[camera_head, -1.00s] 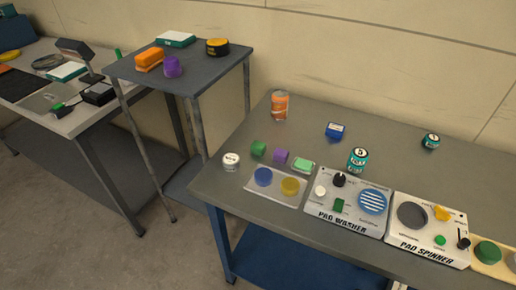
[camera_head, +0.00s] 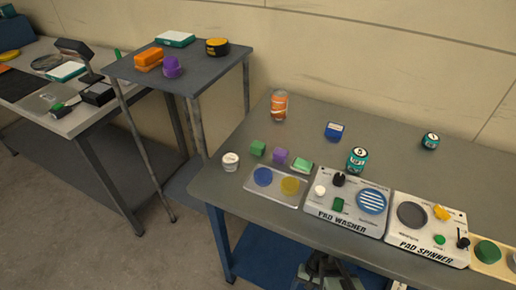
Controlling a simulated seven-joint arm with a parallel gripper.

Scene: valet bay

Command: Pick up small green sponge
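A small green cube-shaped block (camera_head: 257,149), which looks like a small sponge, sits on the grey workbench (camera_head: 235,185) near its left end. A purple block (camera_head: 280,156) is just right of it. A lighter green, flatter block with a pale part (camera_head: 302,165) lies further right, by the back edge of the silver tray. I cannot tell for sure which green one is the sponge. My gripper (camera_head: 328,262) shows only partly at the bottom edge, in front of the bench and well apart from these blocks. Its fingers are too dark and small to read.
A white-lidded jar (camera_head: 231,162) stands left of the silver tray (camera_head: 262,193) with blue and yellow discs. The pad washer panel (camera_head: 340,222) and pad spinner panel (camera_head: 425,245) lie to the right. An orange can (camera_head: 279,105) and a teal can (camera_head: 357,160) stand behind.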

